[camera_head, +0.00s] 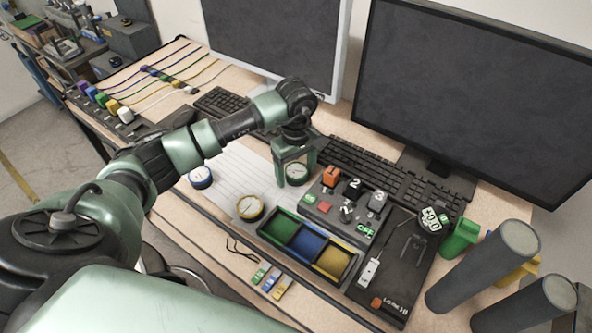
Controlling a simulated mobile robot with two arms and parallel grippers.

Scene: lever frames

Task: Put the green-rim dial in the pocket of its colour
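The green-rim dial (297,174) has a white face and shows between and below the fingers of my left gripper (296,168). The fingers are apart on either side of it; I cannot tell whether they touch it. They hide part of its rim. A tray (290,255) in the middle front has three pockets: a green pocket (280,229) at left, a blue pocket (307,245) in the middle and a yellow pocket (333,263) at right. All three look empty. A yellow-rim dial (250,207) and a blue-rim dial (200,177) lie left of the tray. My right gripper is not seen.
A box with numbered blocks (345,205) stands close behind the tray. A black board (395,270) lies to its right. A keyboard (385,170) and monitors are behind. Small coloured blocks (270,281) lie in front of the tray. Two grey cylinders (485,268) rise at right.

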